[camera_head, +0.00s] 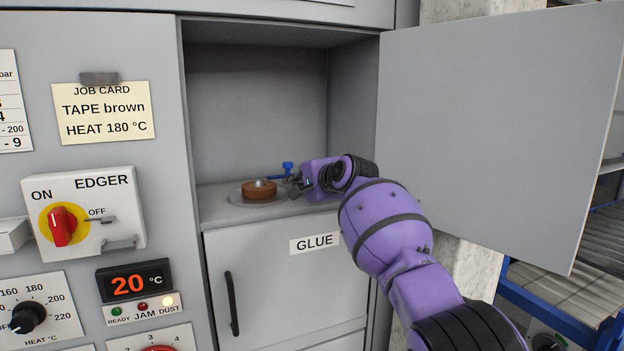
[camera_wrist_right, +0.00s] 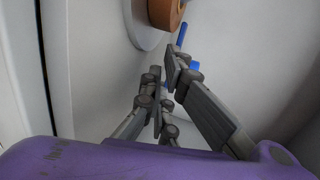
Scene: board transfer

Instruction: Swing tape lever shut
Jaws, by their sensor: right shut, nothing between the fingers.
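The tape lever (camera_head: 288,168) is small and blue, with its knob standing up just behind my right gripper. It shows partly in the right wrist view (camera_wrist_right: 182,34), behind the fingers. The brown tape roll (camera_head: 259,190) lies on a round grey plate (camera_head: 238,197) inside the open compartment, left of the lever. My right gripper (camera_head: 293,187) is shut and empty, right beside the roll and in front of the lever. In the right wrist view its fingers (camera_wrist_right: 163,78) point toward the roll (camera_wrist_right: 166,12). They hide part of the lever, and I cannot tell if they touch it. My left gripper is not in view.
The compartment door (camera_head: 490,110) stands open at the right, beside my right arm. A closed GLUE door (camera_head: 285,270) is below. The job card (camera_head: 103,112) and EDGER switch (camera_head: 62,226) are on the left panel. The compartment's back half is clear.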

